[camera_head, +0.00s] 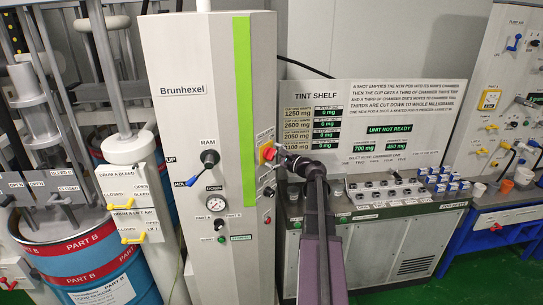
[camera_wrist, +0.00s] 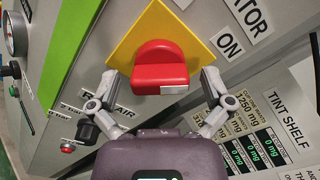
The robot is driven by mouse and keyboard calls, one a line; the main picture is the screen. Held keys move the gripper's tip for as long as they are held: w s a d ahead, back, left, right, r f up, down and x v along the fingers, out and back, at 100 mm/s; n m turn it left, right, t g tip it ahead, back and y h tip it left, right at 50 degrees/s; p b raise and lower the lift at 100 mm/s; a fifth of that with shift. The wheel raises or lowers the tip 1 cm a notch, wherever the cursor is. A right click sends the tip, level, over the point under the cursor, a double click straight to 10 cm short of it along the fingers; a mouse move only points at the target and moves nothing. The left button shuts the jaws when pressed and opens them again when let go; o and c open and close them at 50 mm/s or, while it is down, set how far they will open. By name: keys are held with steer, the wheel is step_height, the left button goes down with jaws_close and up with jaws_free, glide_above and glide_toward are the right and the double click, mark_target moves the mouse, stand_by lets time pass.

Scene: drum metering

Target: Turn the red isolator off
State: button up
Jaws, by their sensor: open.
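The red isolator (camera_wrist: 160,66) is a red knob on a yellow square plate (camera_wrist: 158,28), on the side of the grey Brunhexel cabinet. In the wrist view an "ON" label (camera_wrist: 229,41) sits to its upper right, below a cut-off label ending in "ATOR". My gripper (camera_wrist: 161,80) is open, with one finger on each side of the knob. I cannot tell whether either finger touches it. In the head view the red isolator (camera_head: 268,152) shows at the cabinet's right side, partly hidden by my gripper (camera_head: 280,159).
Below the isolator are a black regulator knob (camera_wrist: 88,131) and a small red button (camera_wrist: 68,146). The tint shelf panel (camera_head: 365,125) stands close to the right of my arm. Left of the cabinet (camera_head: 200,90) are a blue Part B drum (camera_head: 95,265) and valves with yellow handles.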

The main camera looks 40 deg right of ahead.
steer(key=shift+w, duration=0.15)
steer(key=c, duration=1.1)
